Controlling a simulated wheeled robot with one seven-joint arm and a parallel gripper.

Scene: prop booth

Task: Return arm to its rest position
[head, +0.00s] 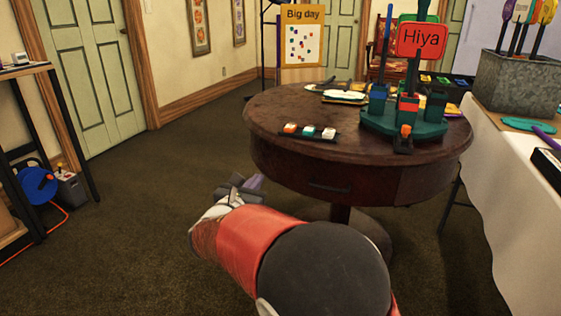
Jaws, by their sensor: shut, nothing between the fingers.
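My red arm (255,240) reaches from the bottom of the head view up and to the left. My gripper (238,186) is at its far end, over the floor just left of the round wooden table and apart from it. The gripper is shut and nothing shows between its fingers. The fingers look small and partly overlap in this view.
The round dark table (290,165) holds a small tray of blocks (309,132) and a green stand (405,127) with a "Hiya" sign (422,39). A white-draped table (500,195) stands right, a dark-legged table (85,140) left. The carpet (140,220) between is clear.

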